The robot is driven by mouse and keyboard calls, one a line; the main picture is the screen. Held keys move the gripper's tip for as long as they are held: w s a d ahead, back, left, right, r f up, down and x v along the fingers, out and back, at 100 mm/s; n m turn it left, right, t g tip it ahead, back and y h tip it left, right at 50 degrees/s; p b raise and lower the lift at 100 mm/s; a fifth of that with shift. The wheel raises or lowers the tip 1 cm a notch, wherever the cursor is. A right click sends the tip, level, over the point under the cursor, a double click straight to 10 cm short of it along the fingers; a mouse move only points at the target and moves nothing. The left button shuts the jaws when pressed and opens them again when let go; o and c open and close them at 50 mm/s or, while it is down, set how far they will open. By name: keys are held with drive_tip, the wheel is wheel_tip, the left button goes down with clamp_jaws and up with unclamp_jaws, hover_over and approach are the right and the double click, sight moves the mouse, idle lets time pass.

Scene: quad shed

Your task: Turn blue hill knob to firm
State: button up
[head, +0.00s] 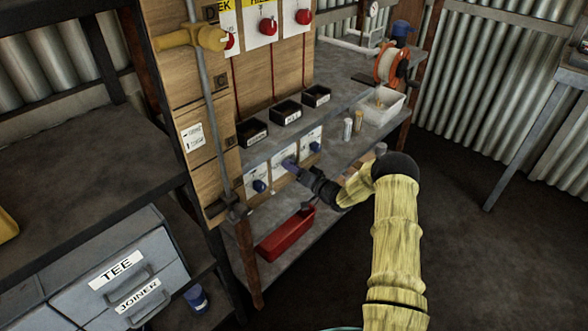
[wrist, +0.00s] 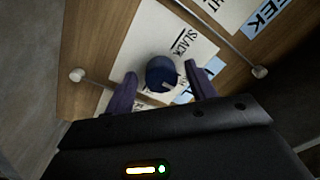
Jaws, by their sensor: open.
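A round dark blue knob (wrist: 162,70) with a pale pointer mark stands on a white card (wrist: 140,40) in the wrist view. The word SLACK is printed beside the knob; other print, perhaps FIRM, is partly hidden. My gripper (wrist: 162,88) is open, with one purple finger on each side of the knob. I cannot tell whether the fingers touch it. In the head view my gripper (head: 291,166) is at the middle of three white cards under the shelf and hides that card's knob. Blue knobs show on the left card (head: 259,186) and the right card (head: 314,147).
Several black bins (head: 286,110) stand on the shelf above the cards. A red tray (head: 286,234) lies on the lower shelf. A vertical grey pipe (head: 205,100) runs left of the cards. Red knobs (head: 267,26) are higher on the board. The floor at right is open.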

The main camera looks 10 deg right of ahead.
drive_tip(key=p+v, duration=0.2)
drive_tip(key=v, duration=1.5)
drive_tip(key=shift+s, duration=0.2)
